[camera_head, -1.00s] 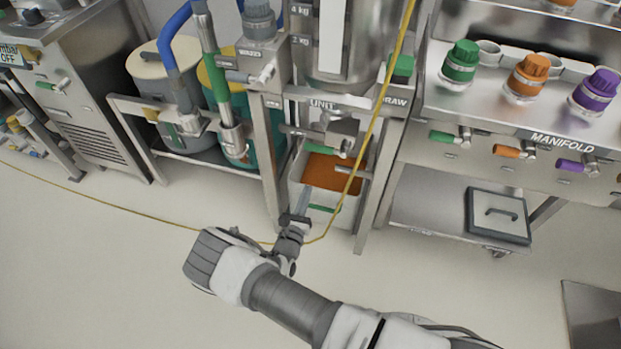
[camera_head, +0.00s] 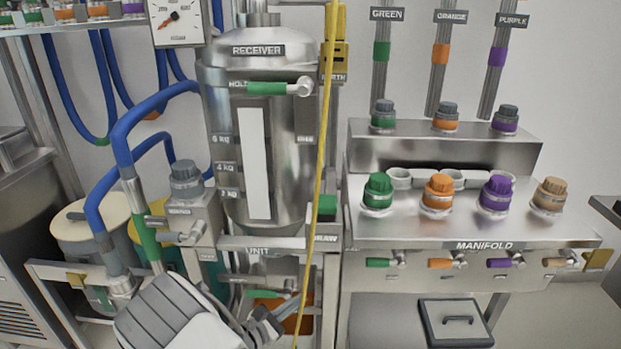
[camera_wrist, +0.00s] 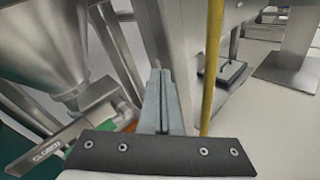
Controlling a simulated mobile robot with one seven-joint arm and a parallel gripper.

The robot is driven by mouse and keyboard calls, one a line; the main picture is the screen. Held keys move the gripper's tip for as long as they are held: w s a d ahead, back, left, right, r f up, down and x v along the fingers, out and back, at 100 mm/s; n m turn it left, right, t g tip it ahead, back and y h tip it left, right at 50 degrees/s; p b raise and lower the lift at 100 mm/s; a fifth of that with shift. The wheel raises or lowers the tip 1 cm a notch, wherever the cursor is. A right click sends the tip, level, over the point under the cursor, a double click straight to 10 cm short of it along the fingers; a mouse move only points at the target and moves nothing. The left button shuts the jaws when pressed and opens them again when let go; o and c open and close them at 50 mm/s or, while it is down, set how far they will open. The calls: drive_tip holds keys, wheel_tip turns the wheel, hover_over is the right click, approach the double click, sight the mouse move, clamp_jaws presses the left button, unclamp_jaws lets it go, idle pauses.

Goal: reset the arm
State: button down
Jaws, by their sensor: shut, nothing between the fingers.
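My gripper (camera_wrist: 160,100) points forward in the wrist view, its two grey fingers pressed together with nothing between them. In the head view my arm rises at the bottom centre in front of the receiver unit; the fingertips are hard to make out there. The steel receiver (camera_head: 262,140) stands behind it. Part of a bin with orange-brown contents (camera_head: 292,312) shows beneath the unit, partly hidden by my arm and the frame post. My gripper is apart from the bin.
A yellow cable (camera_head: 322,170) hangs down in front of the receiver and passes close beside my fingers in the wrist view (camera_wrist: 212,60). The manifold (camera_head: 480,246) with coloured caps stands to the right. Blue hoses (camera_head: 122,130) fill the left.

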drive_tip(key=s+d+r+m+g+y, duration=0.1)
drive_tip(key=s+d+r+m+g, duration=0.35)
drive_tip(key=d+r+m, duration=0.35)
drive_tip(key=s+d+r+m+g+y, duration=0.1)
drive_tip(key=s+d+r+m+g, duration=0.3)
drive_tip(key=d+r+m+g, duration=0.35)
drive_tip(key=s+d+r+m+t+y, duration=0.2)
drive_tip(key=s+r+m+t+y, duration=0.5)
drive_tip(key=s+r, duration=0.95)
wheel_tip(320, 180, up, 18)
drive_tip(key=s+m+g+y+p, duration=0.1)
drive_tip(key=g+p, duration=0.1)
drive_tip(key=p, duration=1.7)
drive_tip(key=shift+s+y+p, duration=0.15)
drive_tip(key=shift+y+p, duration=0.15)
drive_tip(key=shift+y, duration=0.1)
drive_tip(key=shift+f+m, duration=0.15)
drive_tip(key=shift+m, duration=0.1)
